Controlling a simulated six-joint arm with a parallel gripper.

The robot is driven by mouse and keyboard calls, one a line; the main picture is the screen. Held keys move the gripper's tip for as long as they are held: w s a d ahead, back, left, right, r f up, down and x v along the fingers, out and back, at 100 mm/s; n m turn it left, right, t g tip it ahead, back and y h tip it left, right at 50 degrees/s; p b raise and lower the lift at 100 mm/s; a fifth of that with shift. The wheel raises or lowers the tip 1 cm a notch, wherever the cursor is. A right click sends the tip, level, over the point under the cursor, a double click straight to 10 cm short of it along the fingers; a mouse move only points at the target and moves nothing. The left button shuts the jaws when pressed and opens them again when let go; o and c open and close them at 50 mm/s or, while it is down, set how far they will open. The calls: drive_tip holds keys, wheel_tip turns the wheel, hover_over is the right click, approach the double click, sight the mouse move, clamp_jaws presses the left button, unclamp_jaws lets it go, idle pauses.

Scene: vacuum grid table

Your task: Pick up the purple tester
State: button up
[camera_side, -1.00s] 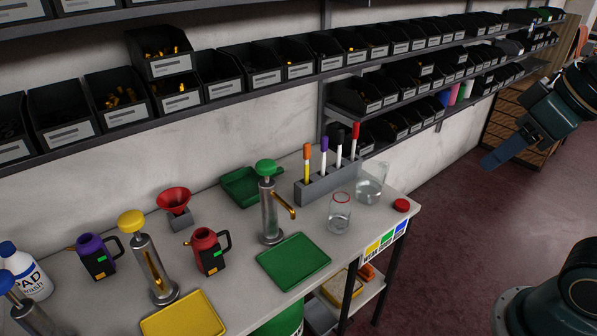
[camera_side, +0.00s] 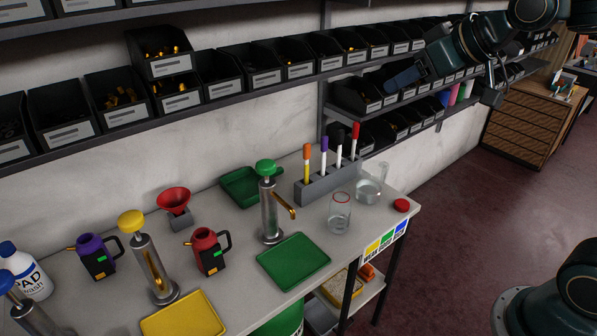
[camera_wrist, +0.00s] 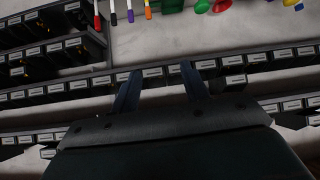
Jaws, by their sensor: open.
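A slim white pen-like stick with a purple cap (camera_side: 324,145) stands upright in a grey rack (camera_side: 326,187) on the bench, between orange-capped and black-capped ones. In the wrist view it shows at the top edge (camera_wrist: 130,14). A purple handled device (camera_side: 96,256) with a dark panel stands at the bench's left. I cannot tell from the frames alone which is the tester. My gripper (camera_side: 396,82) is raised near the shelf bins, right of and above the rack. In the wrist view its two blue fingers (camera_wrist: 161,72) are apart with nothing held between them.
Shelves of black bins (camera_side: 250,75) run along the wall close to my gripper. Glass jars (camera_side: 340,212) stand right of the rack. Pump bottles, a red handled device (camera_side: 207,250), a green tray (camera_side: 293,262) and a yellow tray (camera_side: 183,318) crowd the bench.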

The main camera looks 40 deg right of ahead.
drive_tip(key=w+d+t, duration=0.3)
drive_tip(key=w+t, duration=0.1)
drive_tip(key=w, duration=1.1)
drive_tip(key=m+t, duration=0.1)
drive_tip(key=t, duration=0.3)
hover_over(326, 145)
drive_tip(key=s, duration=0.4)
wheel_tip(326, 145, down, 3)
drive_tip(key=shift+h, duration=0.3)
wheel_tip(326, 145, down, 26)
drive_tip(key=shift+s+f, duration=0.1)
drive_tip(key=shift+w, duration=0.2)
drive_tip(key=shift+w, duration=2.3)
clamp_jaws()
